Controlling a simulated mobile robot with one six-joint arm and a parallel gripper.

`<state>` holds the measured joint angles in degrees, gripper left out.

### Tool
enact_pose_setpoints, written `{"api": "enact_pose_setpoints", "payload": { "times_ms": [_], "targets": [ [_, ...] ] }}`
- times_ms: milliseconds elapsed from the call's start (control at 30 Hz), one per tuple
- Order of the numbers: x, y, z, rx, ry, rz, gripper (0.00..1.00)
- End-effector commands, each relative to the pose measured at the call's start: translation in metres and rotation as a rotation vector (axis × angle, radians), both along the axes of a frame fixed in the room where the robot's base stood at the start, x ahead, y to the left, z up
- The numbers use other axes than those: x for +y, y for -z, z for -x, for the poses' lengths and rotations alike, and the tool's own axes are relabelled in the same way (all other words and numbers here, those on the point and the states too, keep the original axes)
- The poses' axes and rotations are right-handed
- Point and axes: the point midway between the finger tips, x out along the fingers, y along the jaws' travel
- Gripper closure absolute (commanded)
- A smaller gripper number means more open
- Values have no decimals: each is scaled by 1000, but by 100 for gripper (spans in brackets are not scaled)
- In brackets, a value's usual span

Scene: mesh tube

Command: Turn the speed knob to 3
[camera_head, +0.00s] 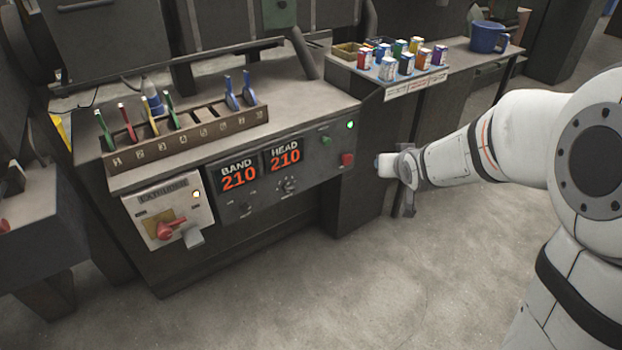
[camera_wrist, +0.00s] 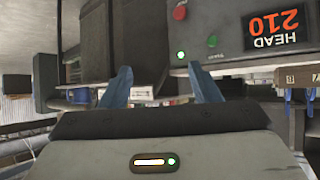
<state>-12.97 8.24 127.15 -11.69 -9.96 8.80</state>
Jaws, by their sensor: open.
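The machine's front panel (camera_head: 318,165) carries a small round dark knob (camera_head: 288,186) with marks around it, below the HEAD display (camera_head: 285,156). A red rotary handle (camera_head: 170,230) sits on the pale EXTRUDER plate (camera_head: 153,207) at the left. The small lettering is too blurred to tell which control is the speed knob. My gripper (camera_head: 378,163) is right of the panel, apart from it, pointing left. In the wrist view my gripper (camera_wrist: 161,85) is open with nothing between its blue fingers. That view is upside down and shows the HEAD display (camera_wrist: 274,33) but neither knob.
A red button (camera_head: 347,159) and a lit green lamp (camera_head: 350,125) are on the panel's right end. A rack (camera_head: 190,129) of coloured-handled tools lies on top. The floor in front is clear.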

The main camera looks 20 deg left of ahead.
Motion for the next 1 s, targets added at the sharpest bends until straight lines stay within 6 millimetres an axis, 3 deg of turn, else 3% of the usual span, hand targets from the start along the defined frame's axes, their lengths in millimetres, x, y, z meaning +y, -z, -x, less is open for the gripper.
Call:
{"api": "enact_pose_setpoints", "payload": {
  "times_ms": [33, 200, 300, 433, 600, 767, 1000],
  "targets": [
    [25, 48, -17, -43, -49, -27, 44],
    [106, 130, -53, -210, -213, -162, 44],
    [151, 176, -60, -289, -309, -256, 44],
    [196, 222, -57, -362, -411, -370, 44],
    [227, 254, -47, -411, -489, -470, 44],
    [241, 259, -48, -427, -512, -500, 44],
    [269, 259, -72, -428, -513, -500, 44]
  ]
}}
